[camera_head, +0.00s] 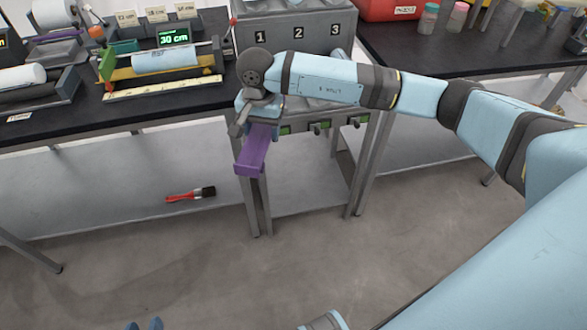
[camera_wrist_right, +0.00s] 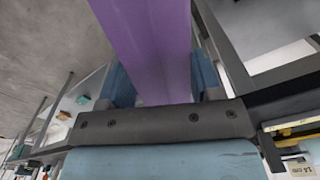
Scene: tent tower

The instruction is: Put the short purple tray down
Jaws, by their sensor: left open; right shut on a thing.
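The short purple tray (camera_head: 252,152) hangs out past the front edge of the numbered grey station in the head view, its near end over open space. It fills the top middle of the right wrist view (camera_wrist_right: 150,35). My right gripper (camera_head: 263,113) is shut on the tray, with a blue finger on each side of it in the wrist view (camera_wrist_right: 163,88). The arm partly hides the far end, so I cannot tell whether it rests on anything. My left gripper (camera_head: 145,324) shows only as blue tips at the bottom edge of the head view, open and apart from the tray.
The grey station (camera_head: 297,35) bears the numbers 1, 2 and 3. Left of it, a black bench (camera_head: 150,108) holds rollers and a display reading 30 cm. Another black bench (camera_head: 420,60) stands at right. A red-handled brush (camera_head: 190,194) lies below the left bench.

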